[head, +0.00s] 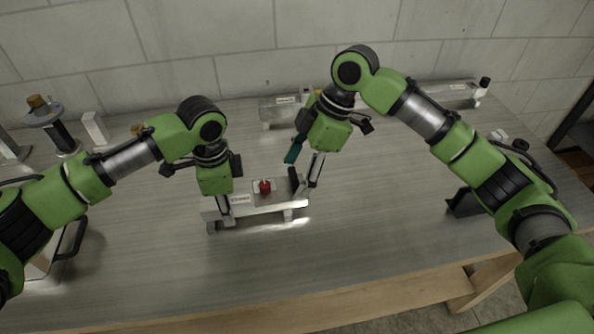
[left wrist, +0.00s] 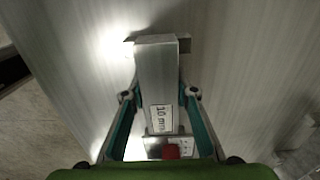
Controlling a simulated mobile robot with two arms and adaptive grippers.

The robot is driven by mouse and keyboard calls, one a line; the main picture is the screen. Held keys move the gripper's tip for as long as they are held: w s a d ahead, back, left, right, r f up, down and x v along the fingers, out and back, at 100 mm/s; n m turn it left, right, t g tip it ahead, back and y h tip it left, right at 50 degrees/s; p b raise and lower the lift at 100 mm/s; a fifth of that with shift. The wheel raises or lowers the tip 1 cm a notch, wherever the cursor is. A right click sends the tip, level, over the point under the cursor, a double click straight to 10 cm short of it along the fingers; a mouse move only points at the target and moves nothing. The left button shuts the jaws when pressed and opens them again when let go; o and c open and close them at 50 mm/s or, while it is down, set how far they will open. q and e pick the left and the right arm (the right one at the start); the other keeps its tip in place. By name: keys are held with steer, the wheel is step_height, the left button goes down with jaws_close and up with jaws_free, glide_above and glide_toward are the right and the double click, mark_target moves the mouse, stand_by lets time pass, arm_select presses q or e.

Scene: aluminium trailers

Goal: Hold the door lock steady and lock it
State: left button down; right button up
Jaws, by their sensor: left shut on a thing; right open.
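The door lock (head: 265,200) is a pale metal bar on small feet, with a plate carrying a red knob (head: 265,187) and a black upright part near its right end (head: 294,180). My left gripper (head: 222,205) is shut on the bar's left part. In the left wrist view the bar (left wrist: 156,75), with a "10 mm" label, lies between its fingers, and the red knob (left wrist: 171,151) shows at the bottom. My right gripper (head: 304,168) is open, above and around the lock's right end by the black part. I cannot tell whether it touches it.
Behind stand another metal bar fixture (head: 278,108) and a longer one with a black knob (head: 450,95). A black angled object (head: 465,203) lies at the right. A white block (head: 95,128) and a disc-topped stand (head: 42,112) are at the left.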

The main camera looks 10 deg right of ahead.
steer(key=shift+c, duration=0.4)
steer(key=c, duration=1)
steer(key=shift+c, duration=0.2)
steer(key=shift+m, duration=0.4)
steer(key=m+t, duration=0.1)
steer(key=m, duration=0.2)
steer(key=shift+s+m+t, duration=0.1)
steer(key=shift+m+t, duration=0.2)
steer(key=m, duration=0.2)
steer(key=m+t+h, duration=0.1)
steer(key=m, duration=0.1)
steer(key=shift+s+a+m+t, duration=0.1)
steer(key=shift+m+t, duration=0.2)
steer(key=m, duration=0.2)
steer(key=m+t+h, duration=0.1)
steer(key=m, duration=0.1)
steer(key=shift+a+m+h, duration=0.1)
steer(key=shift+m+h, duration=1.1)
steer(key=shift+m, duration=1.3)
